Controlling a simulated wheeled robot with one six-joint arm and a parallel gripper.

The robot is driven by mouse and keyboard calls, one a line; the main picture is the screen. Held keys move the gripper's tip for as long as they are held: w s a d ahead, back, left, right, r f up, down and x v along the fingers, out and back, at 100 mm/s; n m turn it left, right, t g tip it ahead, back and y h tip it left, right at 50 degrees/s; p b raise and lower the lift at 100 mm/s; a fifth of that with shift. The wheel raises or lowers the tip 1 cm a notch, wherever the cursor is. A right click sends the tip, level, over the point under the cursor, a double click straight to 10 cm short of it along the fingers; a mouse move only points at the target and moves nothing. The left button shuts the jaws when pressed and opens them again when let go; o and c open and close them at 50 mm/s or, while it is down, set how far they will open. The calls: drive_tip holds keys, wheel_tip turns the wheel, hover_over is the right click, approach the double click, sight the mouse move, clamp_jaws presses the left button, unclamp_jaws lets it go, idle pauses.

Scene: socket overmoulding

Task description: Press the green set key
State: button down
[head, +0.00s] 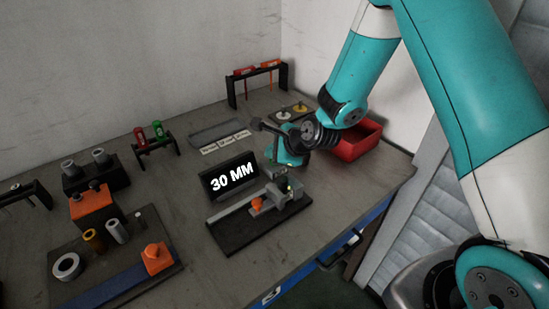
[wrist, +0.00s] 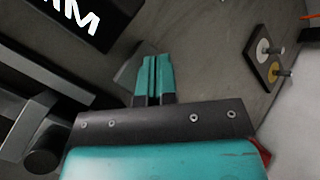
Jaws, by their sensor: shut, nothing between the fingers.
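A measuring fixture with a dark base (head: 236,235), a grey rail and block, and an orange knob (head: 256,204) stands near the table's front edge. A small green spot, perhaps the set key (head: 288,188), shows at the block; it is too small to make out well. The black display (head: 228,177) behind the rail reads 30 MM; part of it shows in the wrist view (wrist: 80,18). My gripper (wrist: 152,62) is shut and empty, its teal fingertips together. In the head view it hangs just behind the block; contact cannot be told. No green key shows in the wrist view.
A red bin (head: 362,141) stands right of my wrist. A small plate with white and yellow pieces (head: 292,111) and a black rack (head: 258,85) are behind. A grey tray (head: 219,135) lies behind the display. Several fixtures and parts fill the left side.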

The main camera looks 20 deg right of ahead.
drive_tip(key=shift+r, duration=0.55)
wheel_tip(320, 180, up, 5)
drive_tip(key=p, duration=0.5)
idle(0.5)
drive_tip(key=shift+r, duration=0.1)
drive_tip(key=s+a+r+n+g+y, duration=0.1)
drive_tip(key=s+a+r+n+g, duration=0.4)
drive_tip(key=s+r+n, duration=0.85)
drive_tip(key=s+r+n+g+h, duration=0.1)
drive_tip(key=s+r+n+g, duration=0.2)
drive_tip(key=s+n, duration=1.1)
drive_tip(key=s+d+r, duration=0.1)
drive_tip(key=s+r, duration=0.2)
drive_tip(key=shift+r+n, duration=0.15)
drive_tip(key=shift+n, duration=0.2)
